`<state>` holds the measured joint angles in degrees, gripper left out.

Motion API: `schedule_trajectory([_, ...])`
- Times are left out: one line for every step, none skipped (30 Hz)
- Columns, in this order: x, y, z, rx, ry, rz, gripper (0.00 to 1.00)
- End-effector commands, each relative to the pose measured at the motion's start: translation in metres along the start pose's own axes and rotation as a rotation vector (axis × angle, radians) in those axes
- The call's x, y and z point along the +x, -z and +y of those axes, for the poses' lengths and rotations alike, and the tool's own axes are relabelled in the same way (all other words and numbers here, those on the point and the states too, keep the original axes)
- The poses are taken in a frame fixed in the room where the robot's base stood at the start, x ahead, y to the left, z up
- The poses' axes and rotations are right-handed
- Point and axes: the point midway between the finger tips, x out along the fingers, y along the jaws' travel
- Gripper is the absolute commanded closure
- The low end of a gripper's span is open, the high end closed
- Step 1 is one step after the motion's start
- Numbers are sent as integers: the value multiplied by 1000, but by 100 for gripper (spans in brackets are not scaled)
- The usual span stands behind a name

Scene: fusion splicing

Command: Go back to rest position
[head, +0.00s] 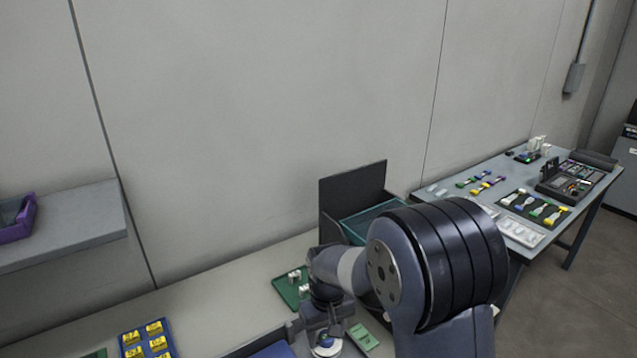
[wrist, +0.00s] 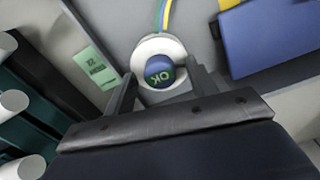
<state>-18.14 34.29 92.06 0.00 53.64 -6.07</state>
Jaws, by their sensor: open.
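My gripper (wrist: 162,88) is open in the wrist view. I cannot tell whether the fingers touch the white housing. In the head view my gripper (head: 322,325) points down at the bench, low in the middle of the picture. The white device with its blue button (head: 327,345) shows just below it, partly cut by the lower edge. My arm hides part of the bench to its right.
A green tray (head: 290,296) with small white parts lies behind my gripper. A green label card (head: 363,338) is close on its right, and a blue tray (head: 128,341) with yellow pieces is at left. A dark upright panel (head: 352,190) stands behind. A side table (head: 455,168) holds several small parts.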

Motion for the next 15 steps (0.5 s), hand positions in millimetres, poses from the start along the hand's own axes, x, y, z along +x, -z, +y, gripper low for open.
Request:
schedule_trajectory([0,0,0,-37,0,0,46])
schedule_trajectory([0,0,0,-61,0,0,46])
schedule_trajectory([0,0,0,-94,0,0,46])
schedule_trajectory([0,0,0,-118,0,0,46])
schedule_trajectory([0,0,0,-143,0,0,46])
schedule_trajectory([0,0,0,-174,0,0,46])
schedule_trajectory([0,0,0,-196,0,0,46])
schedule_trajectory([0,0,0,-216,0,0,46])
schedule_trajectory([0,0,0,-242,0,0,46])
schedule_trajectory([0,0,0,-261,0,0,46])
schedule_trajectory([0,0,0,-277,0,0,46])
schedule_trajectory([0,0,0,-297,0,0,46])
schedule_trajectory([0,0,0,-309,0,0,46])
schedule_trajectory([0,0,0,-321,0,0,46])
schedule_trajectory([0,0,0,-333,0,0,46])
